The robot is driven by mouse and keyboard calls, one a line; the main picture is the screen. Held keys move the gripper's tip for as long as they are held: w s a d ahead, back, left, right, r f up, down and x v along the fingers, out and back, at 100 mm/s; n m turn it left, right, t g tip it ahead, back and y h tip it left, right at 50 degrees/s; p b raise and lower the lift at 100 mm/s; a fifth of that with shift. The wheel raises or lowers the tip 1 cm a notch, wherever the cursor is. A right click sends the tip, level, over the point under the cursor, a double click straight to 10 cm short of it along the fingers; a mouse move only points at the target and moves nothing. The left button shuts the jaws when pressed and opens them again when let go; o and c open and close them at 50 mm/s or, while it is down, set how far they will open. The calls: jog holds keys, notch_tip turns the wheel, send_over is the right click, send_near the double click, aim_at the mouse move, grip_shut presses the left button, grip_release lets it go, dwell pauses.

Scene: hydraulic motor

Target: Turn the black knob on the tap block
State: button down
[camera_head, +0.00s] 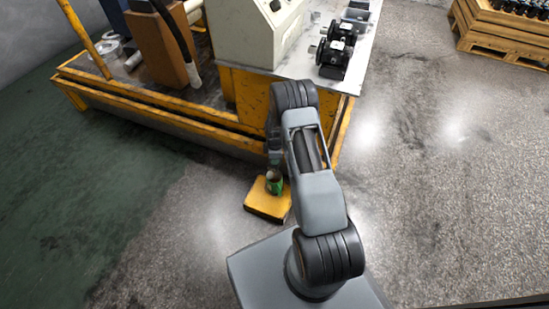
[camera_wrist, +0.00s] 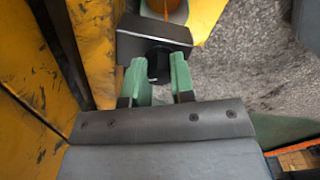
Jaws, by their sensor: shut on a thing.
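In the wrist view the tap block (camera_wrist: 153,35) is a dark grey block near the top of the picture. Its round black knob (camera_wrist: 156,67) faces my gripper (camera_wrist: 160,62). The two green fingers are shut on the knob, one on each side of it. The fingers hide part of the knob's sides, and its turn angle is hard to tell. In the head view my arm reaches down beside the yellow machine base, and the knob cannot be made out there.
The yellow machine base (camera_head: 150,105) stands close beside my arm. Black motors (camera_head: 335,50) stand on the bench top. The floor at right is clear up to a wooden crate (camera_head: 500,40).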

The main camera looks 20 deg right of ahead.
jog(key=shift+n, duration=0.9)
jog(key=c, duration=1)
grip_release()
jog(key=shift+o, duration=0.2)
jog(key=shift+r, duration=0.1)
notch_tip(320, 180, up, 14)
jog(key=p, duration=0.4)
jog(key=shift+f+p, duration=0.2)
jog(key=shift+p, duration=0.2)
